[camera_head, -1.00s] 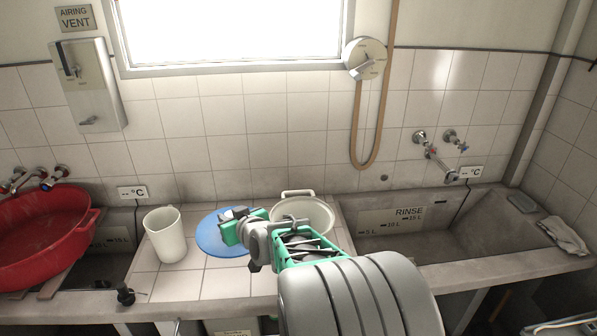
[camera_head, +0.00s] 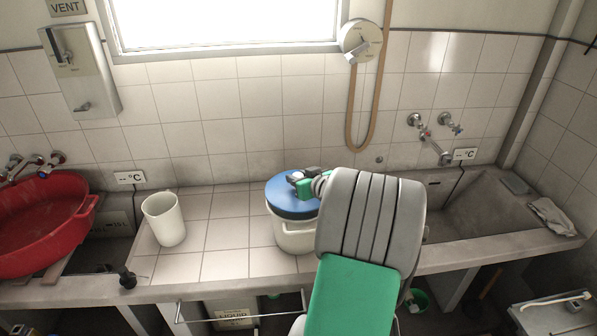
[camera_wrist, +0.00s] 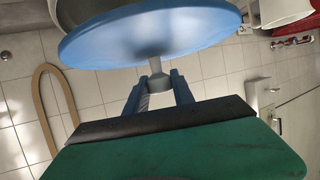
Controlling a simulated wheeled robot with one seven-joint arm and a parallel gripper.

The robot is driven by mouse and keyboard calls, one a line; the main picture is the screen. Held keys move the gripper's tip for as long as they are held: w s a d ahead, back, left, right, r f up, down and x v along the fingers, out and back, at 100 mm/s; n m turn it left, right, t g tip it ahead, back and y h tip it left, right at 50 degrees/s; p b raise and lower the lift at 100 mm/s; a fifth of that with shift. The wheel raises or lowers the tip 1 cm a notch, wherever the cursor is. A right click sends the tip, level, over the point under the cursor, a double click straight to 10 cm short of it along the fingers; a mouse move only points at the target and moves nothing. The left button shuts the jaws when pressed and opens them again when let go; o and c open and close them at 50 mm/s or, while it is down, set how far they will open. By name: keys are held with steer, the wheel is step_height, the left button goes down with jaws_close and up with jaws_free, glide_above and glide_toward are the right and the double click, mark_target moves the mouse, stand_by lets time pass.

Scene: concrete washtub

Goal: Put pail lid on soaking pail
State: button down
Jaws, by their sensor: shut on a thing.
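The blue pail lid (camera_head: 284,200) is over the white soaking pail (camera_head: 292,240) on the tiled counter and covers its mouth in the head view. It fills the top of the wrist view (camera_wrist: 150,40), with the pail (camera_wrist: 85,10) partly showing behind it. I cannot tell whether the lid touches the whole rim. My gripper (camera_head: 298,180) is shut on the lid's knob, clearly between the fingers in the wrist view (camera_wrist: 158,85). My arm hides the right side of the pail and lid.
A white jug (camera_head: 165,220) stands left of the pail with clear tiles (camera_head: 225,230) between. A red tub (camera_head: 40,225) is at the far left. The concrete rinse sink (camera_head: 480,215) lies to the right. A rail (camera_head: 240,310) runs below the counter's front edge.

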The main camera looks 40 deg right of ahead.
mark_target(311, 203)
steer(key=shift+f, duration=1.05)
steer(key=shift+f+b, duration=0.65)
steer(key=shift+b, duration=0.25)
steer(key=c, duration=1)
jaws_free()
steer(key=shift+r, duration=0.1)
steer(key=b+v, duration=0.1)
steer(key=v, duration=0.6)
steer(key=shift+s+a+r, duration=0.1)
steer(key=shift+s+r, duration=0.05)
steer(key=shift+s, duration=0.2)
